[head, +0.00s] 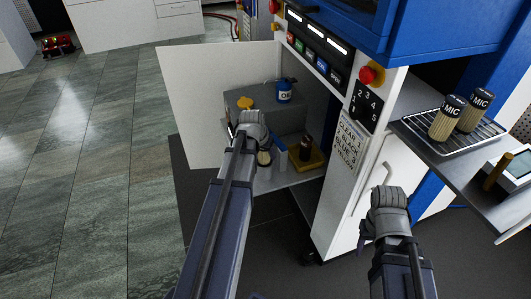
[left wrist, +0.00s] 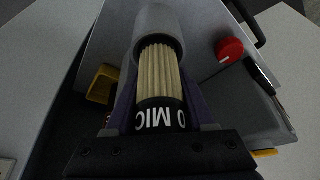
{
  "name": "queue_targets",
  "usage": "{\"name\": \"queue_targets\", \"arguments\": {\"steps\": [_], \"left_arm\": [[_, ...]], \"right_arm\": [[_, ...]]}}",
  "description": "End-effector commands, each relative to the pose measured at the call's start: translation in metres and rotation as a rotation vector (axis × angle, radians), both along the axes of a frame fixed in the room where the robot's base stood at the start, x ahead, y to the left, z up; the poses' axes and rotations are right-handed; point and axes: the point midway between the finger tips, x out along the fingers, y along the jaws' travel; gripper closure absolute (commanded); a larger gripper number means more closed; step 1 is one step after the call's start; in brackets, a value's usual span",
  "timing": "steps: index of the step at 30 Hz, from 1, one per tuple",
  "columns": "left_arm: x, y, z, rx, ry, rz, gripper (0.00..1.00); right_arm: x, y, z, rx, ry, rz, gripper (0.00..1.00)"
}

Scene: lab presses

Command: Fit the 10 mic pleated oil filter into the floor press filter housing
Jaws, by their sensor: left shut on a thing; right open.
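In the left wrist view my left gripper (left wrist: 160,125) is shut on the pleated filter (left wrist: 160,75), which has cream pleats and a black end cap reading "0 MIC". The filter's far end lies at the mouth of a grey cylindrical housing (left wrist: 156,20) and appears to be partly inside it. How deep it sits cannot be told. My right gripper (head: 389,205) is open and empty outside the cabinet.
The white cabinet door (head: 205,105) stands open on the left. Inside are a grey block (head: 300,112), a blue oil container (head: 285,90) and a yellow tray (head: 306,162). A rack (head: 415,124) with two more filters (head: 448,120) sits on the right shelf. A red knob (left wrist: 229,50) is near the housing.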

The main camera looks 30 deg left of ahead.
Motion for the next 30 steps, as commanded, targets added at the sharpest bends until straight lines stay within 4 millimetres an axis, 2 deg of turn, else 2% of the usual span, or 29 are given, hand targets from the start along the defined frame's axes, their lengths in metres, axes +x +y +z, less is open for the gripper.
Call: {"name": "queue_targets", "arguments": {"steps": [11, 12, 21, 30], "left_arm": [[0.0001, 0.0000, -0.0074, 0.000, 0.000, 0.000, 1.00], [0.0000, 0.0000, -0.0065, 0.000, 0.000, 0.000, 0.42], [0.0000, -0.0002, -0.0064, 0.000, 0.000, 0.000, 0.11], [-0.0005, -0.0001, -0.0049, 0.000, 0.000, 0.000, 0.11]], "right_arm": [[0.0000, 0.0000, -0.0074, 0.000, 0.000, 0.000, 0.50], [0.0000, 0.0000, -0.0065, 0.000, 0.000, 0.000, 0.50], [0.0000, 0.0000, -0.0063, 0.000, 0.000, 0.000, 0.50], [0.0000, 0.0000, -0.0048, 0.000, 0.000, 0.000, 0.50]]}}
